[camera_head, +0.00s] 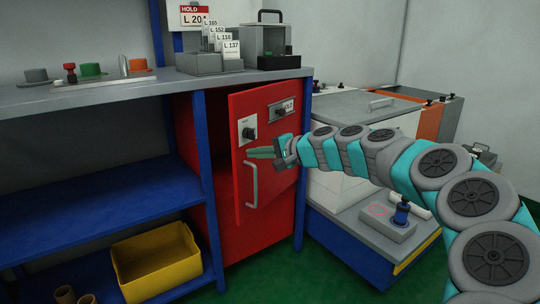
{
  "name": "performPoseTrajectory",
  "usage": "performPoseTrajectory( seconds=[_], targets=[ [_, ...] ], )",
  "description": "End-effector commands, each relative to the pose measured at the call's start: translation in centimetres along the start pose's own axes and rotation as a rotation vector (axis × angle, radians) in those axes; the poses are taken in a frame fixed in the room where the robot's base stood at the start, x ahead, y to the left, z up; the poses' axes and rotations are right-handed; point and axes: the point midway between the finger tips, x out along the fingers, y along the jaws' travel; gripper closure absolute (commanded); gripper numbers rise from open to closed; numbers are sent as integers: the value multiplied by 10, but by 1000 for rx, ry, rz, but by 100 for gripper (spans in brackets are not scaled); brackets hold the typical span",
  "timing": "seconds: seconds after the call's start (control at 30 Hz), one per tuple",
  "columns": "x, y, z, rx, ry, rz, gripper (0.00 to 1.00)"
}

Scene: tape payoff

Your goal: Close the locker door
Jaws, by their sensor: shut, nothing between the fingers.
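The red locker door (277,183) hangs partly open under the bench top, at the middle of the view. A dark gap shows along its left side, between it and the blue post. A silver handle (252,185) stands upright near its left edge, with a dark knob on a white plate above it. My gripper (249,153) is shut and empty, in front of the door just above the handle, its fingers pointing left. I cannot tell whether the fingers touch the door.
Blue shelves on the left hold a yellow bin (156,264). The grey bench top (150,87) carries card holders, coloured knobs and a caged box. A white and orange machine (360,120) stands right of the locker. Green floor shows below.

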Motion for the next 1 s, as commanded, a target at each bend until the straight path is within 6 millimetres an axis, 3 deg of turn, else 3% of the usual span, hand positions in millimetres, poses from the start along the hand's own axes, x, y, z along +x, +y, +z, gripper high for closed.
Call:
performPoseTrajectory(
  seconds=[0.2, 0.73, 1.0],
  targets=[
    [22, -6, 0, 0, -1, 2, 100],
    [30, -10, 1, 3, 8, 1, 100],
    [74, -25, 6, 37, 115, 5, 100]
  ],
)
